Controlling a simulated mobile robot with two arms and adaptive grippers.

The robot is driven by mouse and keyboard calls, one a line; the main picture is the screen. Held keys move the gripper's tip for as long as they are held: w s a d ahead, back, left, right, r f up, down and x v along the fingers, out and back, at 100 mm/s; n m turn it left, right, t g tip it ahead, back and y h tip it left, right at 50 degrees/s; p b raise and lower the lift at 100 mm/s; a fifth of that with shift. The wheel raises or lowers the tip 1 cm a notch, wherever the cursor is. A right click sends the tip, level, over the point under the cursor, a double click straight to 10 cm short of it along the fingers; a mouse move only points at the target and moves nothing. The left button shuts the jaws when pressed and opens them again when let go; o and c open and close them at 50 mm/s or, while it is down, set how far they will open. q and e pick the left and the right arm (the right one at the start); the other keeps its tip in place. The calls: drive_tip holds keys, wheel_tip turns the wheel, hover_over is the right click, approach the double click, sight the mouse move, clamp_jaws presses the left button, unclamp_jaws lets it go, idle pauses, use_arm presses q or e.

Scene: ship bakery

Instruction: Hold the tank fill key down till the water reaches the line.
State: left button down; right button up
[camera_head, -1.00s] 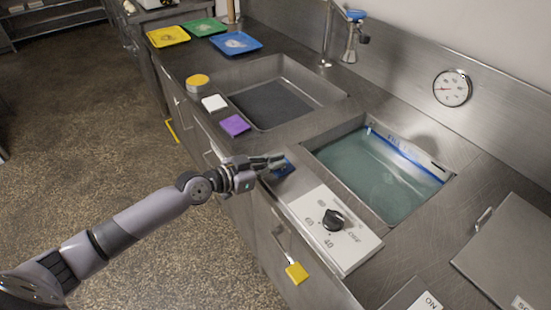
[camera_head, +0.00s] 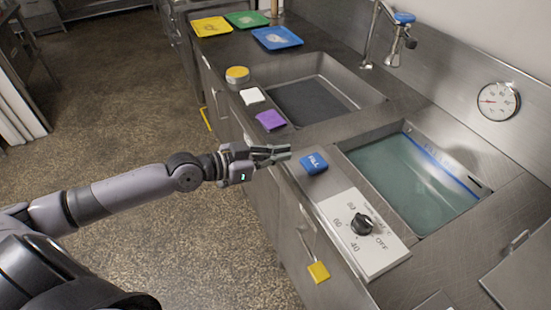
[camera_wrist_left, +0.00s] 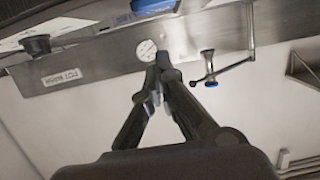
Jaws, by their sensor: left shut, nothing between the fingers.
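The blue fill key (camera_head: 314,163), lettered FILL, sits on the counter's front edge beside the tank. The tank (camera_head: 340,150) holds greenish water (camera_head: 405,188). A blue line (camera_head: 440,167) runs along its far wall, and the water surface lies close to it; I cannot tell if they meet exactly. My left gripper (camera_head: 287,153) is shut and empty, just left of the key and apart from it. In the left wrist view its fingertips (camera_wrist_left: 160,62) come together, with the blue key (camera_wrist_left: 153,5) at the top edge. My right gripper is out of view.
A dial panel (camera_head: 385,252) with a black knob (camera_head: 362,224) is in front of the tank. A round gauge (camera_head: 498,101) is on the back wall. An empty-looking sink (camera_head: 362,90), sponges and coloured trays lie farther left. A yellow tag (camera_head: 318,272) hangs at the front.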

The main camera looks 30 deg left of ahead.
use_arm(q)
drive_tip(key=shift+s+a+r, duration=0.3)
drive_tip(key=shift+s+a, duration=0.05)
drive_tip(key=shift+s, duration=0.25)
